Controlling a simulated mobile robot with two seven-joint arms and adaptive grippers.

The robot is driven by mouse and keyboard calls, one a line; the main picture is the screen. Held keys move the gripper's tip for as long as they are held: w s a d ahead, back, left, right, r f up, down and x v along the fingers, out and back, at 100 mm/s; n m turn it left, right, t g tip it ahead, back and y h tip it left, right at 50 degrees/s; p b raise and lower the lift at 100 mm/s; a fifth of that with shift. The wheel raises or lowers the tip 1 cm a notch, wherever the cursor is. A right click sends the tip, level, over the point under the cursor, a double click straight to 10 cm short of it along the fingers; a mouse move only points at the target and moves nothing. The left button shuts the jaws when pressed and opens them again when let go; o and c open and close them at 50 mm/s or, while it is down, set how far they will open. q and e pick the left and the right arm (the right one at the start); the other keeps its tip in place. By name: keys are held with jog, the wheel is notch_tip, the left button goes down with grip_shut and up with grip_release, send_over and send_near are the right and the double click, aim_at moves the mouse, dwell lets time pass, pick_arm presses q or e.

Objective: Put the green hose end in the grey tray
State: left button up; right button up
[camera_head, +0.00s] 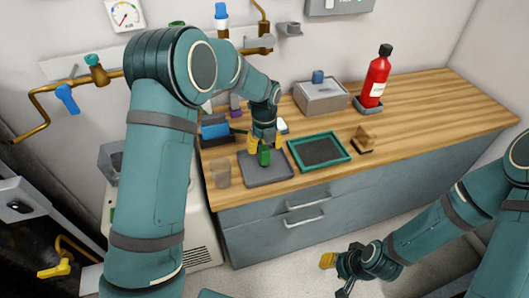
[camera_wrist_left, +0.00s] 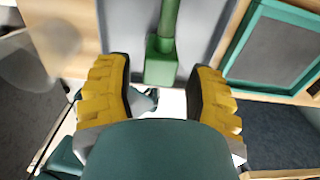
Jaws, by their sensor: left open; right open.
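The green hose end (camera_head: 264,157), a small green block with a stem, shows over the floor of the grey tray (camera_head: 279,173); it seems to rest there, but contact is not clear. In the left wrist view the hose end (camera_wrist_left: 161,62) shows against the grey tray (camera_wrist_left: 205,22). My left gripper (camera_head: 265,144) is open just above the hose end, its yellow fingers (camera_wrist_left: 160,80) on either side with a gap each side. My right gripper (camera_head: 338,272) is open and empty, low in front of the drawers.
A green-rimmed tray (camera_head: 296,153) lies right of the grey tray, with a wooden piece (camera_head: 366,138) beyond it. A clear cup (camera_head: 220,173) stands close on the left. A grey box (camera_head: 321,97) and red bottle (camera_head: 376,78) stand behind. The counter's right side is clear.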

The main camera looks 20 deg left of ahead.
pick_arm(q)
notch_tip(320, 180, up, 7)
jog(key=shift+r+p, duration=0.2)
jog(key=shift+p, duration=0.35)
pick_arm(e)
jog(key=shift+s+r, duration=0.15)
jog(key=shift+r, duration=0.6)
